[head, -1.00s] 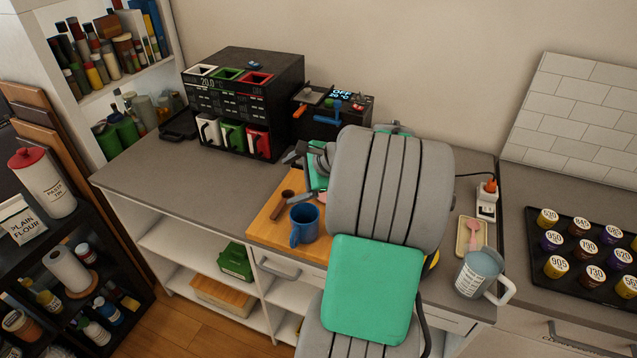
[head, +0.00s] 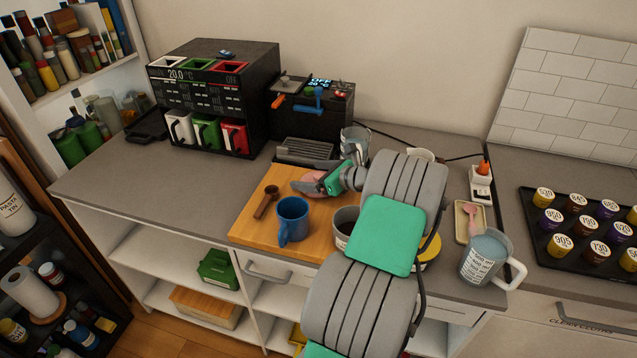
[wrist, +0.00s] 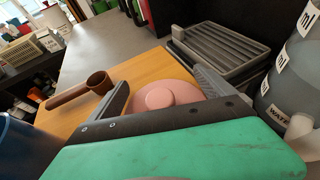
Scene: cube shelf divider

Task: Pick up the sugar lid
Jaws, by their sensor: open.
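The sugar lid appears to be the round pink lid (wrist: 160,97) with a raised knob, on the wooden board (wrist: 135,72). In the head view the pink lid (head: 312,181) is partly covered by my gripper (head: 310,177). In the wrist view my gripper (wrist: 162,82) is open, with one finger on each side of the lid's middle. The near part of the lid is hidden behind the gripper body. I cannot tell whether the fingers touch it.
On the board (head: 243,229), a brown scoop (head: 265,203) and blue mug (head: 293,218) stand left of the lid. An open pot (head: 346,222) is close by my arm. A drip tray (wrist: 222,48) and clear jug (wrist: 295,75) are on the right.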

